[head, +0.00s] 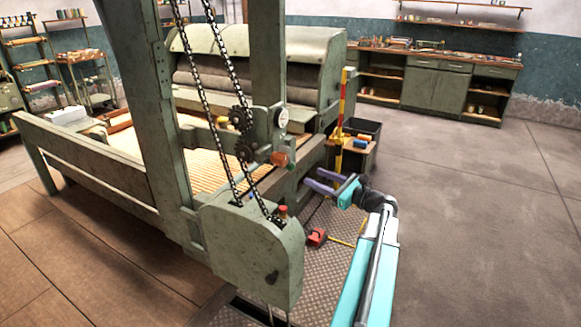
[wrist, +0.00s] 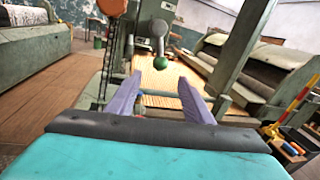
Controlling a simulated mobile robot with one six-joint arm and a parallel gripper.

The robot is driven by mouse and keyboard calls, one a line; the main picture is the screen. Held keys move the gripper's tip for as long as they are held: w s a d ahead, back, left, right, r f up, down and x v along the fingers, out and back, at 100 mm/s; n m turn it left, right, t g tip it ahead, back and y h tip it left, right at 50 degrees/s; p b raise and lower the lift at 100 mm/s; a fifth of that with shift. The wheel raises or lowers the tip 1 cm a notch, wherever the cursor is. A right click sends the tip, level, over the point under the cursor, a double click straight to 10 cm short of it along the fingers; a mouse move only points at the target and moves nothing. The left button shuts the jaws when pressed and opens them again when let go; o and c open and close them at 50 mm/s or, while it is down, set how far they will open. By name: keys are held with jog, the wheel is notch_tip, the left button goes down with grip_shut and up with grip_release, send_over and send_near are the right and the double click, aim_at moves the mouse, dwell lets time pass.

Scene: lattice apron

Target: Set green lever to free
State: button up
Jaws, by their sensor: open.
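The green lever shows in the wrist view as a grey arm with a round green knob (wrist: 162,62) at its lower end. The knob appears just beyond my fingertips and between them in the picture. How far ahead it lies is hard to judge. My gripper (head: 312,178) has two purple fingers held apart, pointing left toward the green machine frame. In the wrist view my gripper (wrist: 159,79) is open with nothing between its fingers. No free marking is readable.
A chain-driven gear housing (head: 250,245) with a red button stands left of my gripper. An orange-red knob (head: 279,158) is on the machine frame. A yellow-red post (head: 341,120) and a dark bin (head: 362,130) stand behind my gripper. A red pedal (head: 316,236) is below. Open floor lies right.

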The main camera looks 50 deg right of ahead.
aim_at(294, 168)
jog(key=w, duration=0.4)
jog(key=w+p, duration=0.1)
jog(key=w, duration=0.3)
jog(key=w+p, duration=0.1)
jog(key=w, duration=0.4)
jog(key=shift+w+a, duration=0.1)
jog(key=shift+a, duration=0.2)
grip_shut()
